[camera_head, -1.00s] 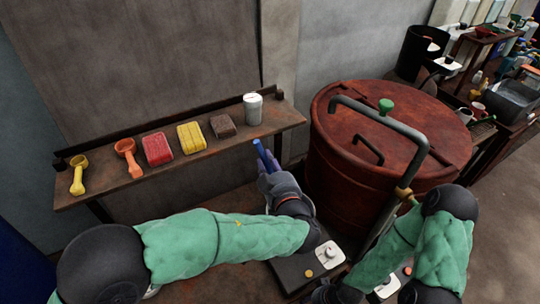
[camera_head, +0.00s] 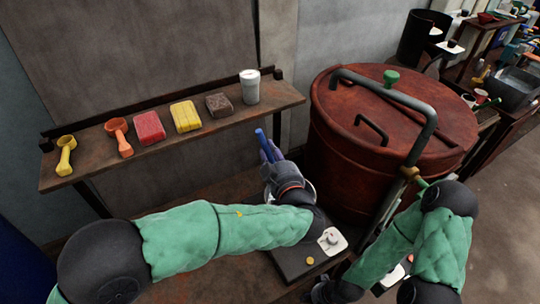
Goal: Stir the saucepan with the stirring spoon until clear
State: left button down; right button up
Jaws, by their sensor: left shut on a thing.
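My left gripper (camera_head: 273,163) is shut on the blue stirring spoon (camera_head: 261,136), whose handle sticks up above the fingers, slightly tilted. The spoon's lower end is hidden behind the gripper. A thin pale rim, probably of the saucepan (camera_head: 311,186), shows beside my left wrist, above the dark hotplate (camera_head: 297,262). The pan's inside and contents are hidden, so I cannot tell how clear they are. My right arm bends down at the lower right. Only a dark end part of it shows at the bottom edge, and its fingers cannot be made out.
A shelf (camera_head: 90,140) behind holds yellow (camera_head: 66,155) and orange (camera_head: 119,136) scoops, red (camera_head: 149,127), yellow (camera_head: 185,116) and brown (camera_head: 219,105) blocks, and a white-lidded canister (camera_head: 249,87). A large rusty vat (camera_head: 340,150) with a bent pipe stands close at the right.

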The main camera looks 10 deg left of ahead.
aim_at(274, 161)
pick_arm(q)
jog(key=shift+d+f+b, duration=0.2)
jog(key=shift+f+b, duration=0.5)
jog(key=shift+b, duration=0.3)
jog(key=shift+d+f+b, duration=0.25)
jog(key=shift+f+b, duration=0.45)
jog(key=shift+b, duration=0.25)
jog(key=shift+d+f+b, duration=0.2)
jog(key=shift+f+b, duration=0.5)
jog(key=shift+b, duration=0.3)
jog(key=shift+d, duration=0.1)
